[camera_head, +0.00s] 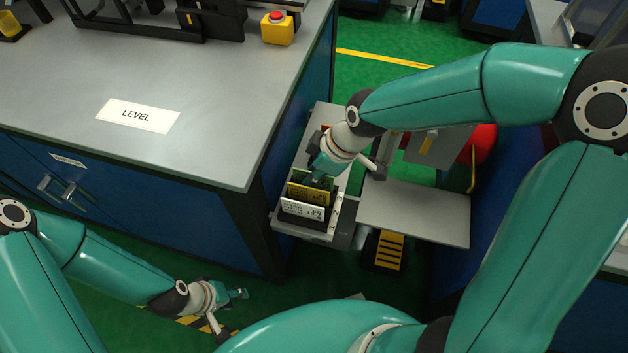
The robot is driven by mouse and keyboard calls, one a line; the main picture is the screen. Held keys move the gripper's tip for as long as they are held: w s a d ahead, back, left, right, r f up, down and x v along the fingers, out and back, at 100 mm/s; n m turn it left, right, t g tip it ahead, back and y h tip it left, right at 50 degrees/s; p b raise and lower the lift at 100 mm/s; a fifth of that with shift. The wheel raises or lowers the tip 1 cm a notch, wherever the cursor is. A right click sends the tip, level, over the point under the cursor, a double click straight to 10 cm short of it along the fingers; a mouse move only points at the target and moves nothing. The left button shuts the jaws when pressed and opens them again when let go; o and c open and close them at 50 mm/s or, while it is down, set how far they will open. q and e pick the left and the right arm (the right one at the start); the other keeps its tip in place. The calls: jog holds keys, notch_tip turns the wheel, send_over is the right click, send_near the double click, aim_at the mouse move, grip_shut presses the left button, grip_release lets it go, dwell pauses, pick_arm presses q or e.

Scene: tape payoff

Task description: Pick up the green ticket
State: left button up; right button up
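The green ticket (299,175) stands upright at the back of a small holder (288,221), behind a yellow ticket (311,194) and a white ticket (302,208) with printed text. Only its upper strip shows; the tickets in front hide the rest. My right gripper (319,177) points down at the top of the green ticket. It overlaps the ticket's upper edge in the picture, and I cannot tell whether its fingers touch or grip it. My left gripper (243,294) hangs low over the floor at the bottom, away from the tickets, with no object visible at it.
A grey-topped blue bench with a LEVEL label (138,116) stands left of the holder. A yellow box with a red button (277,29) sits on it. A grey plate (420,212) lies right of the holder. A red rounded object (481,145) is behind my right arm.

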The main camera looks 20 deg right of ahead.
jog(key=shift+f, duration=0.2)
grip_shut()
jog(key=shift+r, duration=0.1)
